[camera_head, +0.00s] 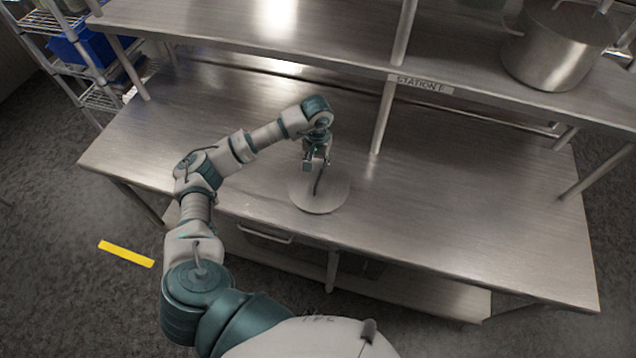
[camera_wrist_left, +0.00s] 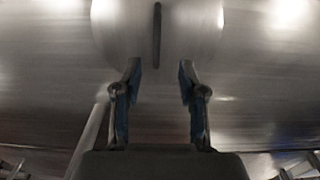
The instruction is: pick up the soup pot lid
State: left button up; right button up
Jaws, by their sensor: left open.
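The soup pot lid (camera_head: 327,200) is a round metal disc with a dark bar handle (camera_head: 318,181). It lies flat on the steel table near the front edge. My left gripper (camera_head: 314,165) is above the far part of the lid, close to the handle. In the left wrist view the lid (camera_wrist_left: 115,30) is at the top, with the handle (camera_wrist_left: 157,38) upright in the picture. The open left gripper (camera_wrist_left: 159,75) has its fingers apart, with nothing between the tips, and the handle lies beyond them, roughly centred. My right gripper is not in view.
The steel table (camera_head: 450,225) is clear to the right of the lid. A shelf (camera_head: 330,35) runs above its back, held by posts (camera_head: 390,110). A large pot (camera_head: 556,50) stands on the shelf at right. A wire rack with a blue bin (camera_head: 85,48) is at far left.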

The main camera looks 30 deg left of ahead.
aim_at(319, 177)
pick_arm(q)
jog(key=f, duration=0.2)
jog(key=shift+d+f, duration=0.25)
jog(key=shift+f, duration=0.05)
jog(key=shift+f+p, duration=0.35)
jog(key=shift+f, duration=0.2)
jog(key=f, duration=0.2)
jog(key=f+p, duration=0.1)
jog(key=f, duration=0.1)
jog(key=shift+w+a, duration=0.15)
jog(key=shift+w, duration=0.05)
jog(key=shift+a+f, duration=0.1)
jog(key=shift+f, duration=0.35)
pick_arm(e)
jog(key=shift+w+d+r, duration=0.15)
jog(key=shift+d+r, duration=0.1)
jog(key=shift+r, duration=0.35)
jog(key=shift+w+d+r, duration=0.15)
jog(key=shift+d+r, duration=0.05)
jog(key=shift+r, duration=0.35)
pick_arm(q)
jog(key=shift+d+r, duration=0.1)
jog(key=shift+d, duration=0.15)
grip_shut()
